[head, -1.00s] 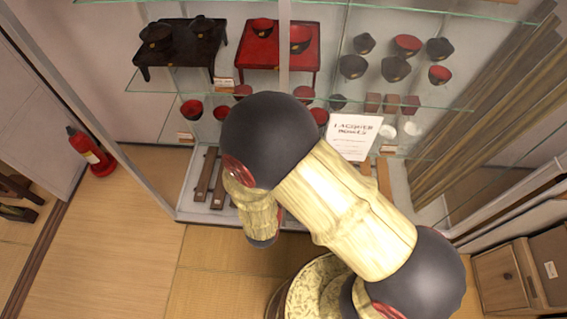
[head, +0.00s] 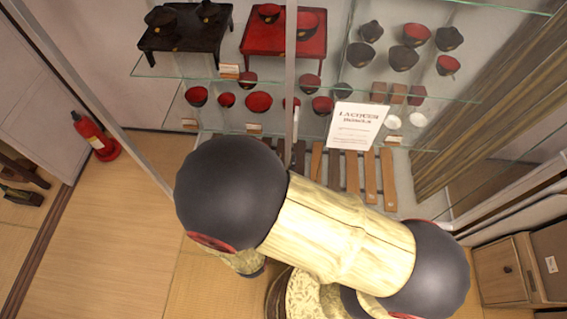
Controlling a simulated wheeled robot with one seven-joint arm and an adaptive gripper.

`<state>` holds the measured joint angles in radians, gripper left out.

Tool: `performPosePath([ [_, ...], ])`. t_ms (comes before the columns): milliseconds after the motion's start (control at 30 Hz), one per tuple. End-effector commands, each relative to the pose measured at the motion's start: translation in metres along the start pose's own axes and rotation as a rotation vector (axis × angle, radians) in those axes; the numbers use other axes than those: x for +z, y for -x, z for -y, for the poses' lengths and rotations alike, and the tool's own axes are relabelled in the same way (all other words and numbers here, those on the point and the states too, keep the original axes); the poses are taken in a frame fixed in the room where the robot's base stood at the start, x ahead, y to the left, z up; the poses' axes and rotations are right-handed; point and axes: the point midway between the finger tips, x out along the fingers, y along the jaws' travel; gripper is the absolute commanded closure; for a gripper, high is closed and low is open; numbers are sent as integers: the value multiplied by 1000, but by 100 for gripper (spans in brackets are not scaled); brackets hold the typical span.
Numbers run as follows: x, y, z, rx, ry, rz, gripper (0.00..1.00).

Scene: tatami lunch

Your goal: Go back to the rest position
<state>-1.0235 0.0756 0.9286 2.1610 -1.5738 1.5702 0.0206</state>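Only the head view is given. My own arm, with pale bamboo-like links and dark round joints, fills the lower middle of the view. It is folded in front of a glass display cabinet. My gripper does not show; it is out of frame or hidden behind the arm.
The cabinet's glass shelf (head: 150,66) holds a black tray table (head: 187,38), a red tray table (head: 262,40) and several lacquer bowls. A white sign (head: 355,126) stands lower. A fire extinguisher (head: 95,136) is at left, a wooden drawer (head: 500,275) at right. Floor at left (head: 115,235) is clear.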

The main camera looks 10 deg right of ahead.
Motion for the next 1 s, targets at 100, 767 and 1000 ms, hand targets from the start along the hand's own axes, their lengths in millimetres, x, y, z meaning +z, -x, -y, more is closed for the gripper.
performPosePath([
  [100, 0, 1, 0, 0, 0, 0, 76],
  [767, -28, 5, 45, -158, 2, -111, 76],
  [1000, -37, 52, 120, -671, -328, -375, 76],
])
